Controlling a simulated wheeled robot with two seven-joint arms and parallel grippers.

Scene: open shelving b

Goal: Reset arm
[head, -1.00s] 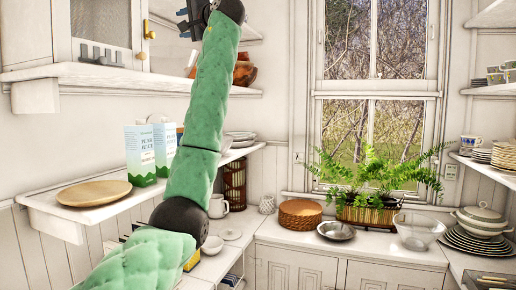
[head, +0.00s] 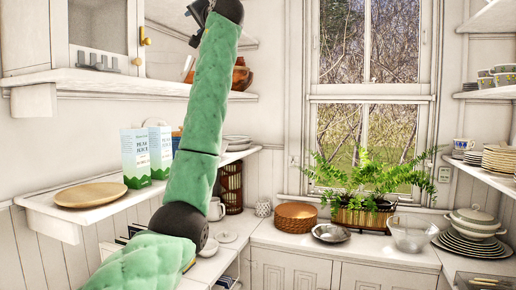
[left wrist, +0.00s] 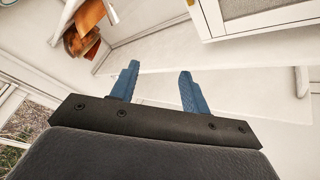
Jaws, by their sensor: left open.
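My left arm, in green padding, rises through the left-centre of the head view. My left gripper (head: 196,20) is at the top of that view, in front of the upper shelf and partly cut off by the edge. In the left wrist view its two blue fingers (left wrist: 159,88) stand apart with nothing between them. The white upper shelf (left wrist: 235,75) lies beyond the fingers, and I see no contact. My right gripper is not in view.
Brown pottery (head: 241,75) sits on the upper shelf near the gripper. A cabinet (head: 98,36) is at upper left. A fern (head: 370,175) and dishes line the counter.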

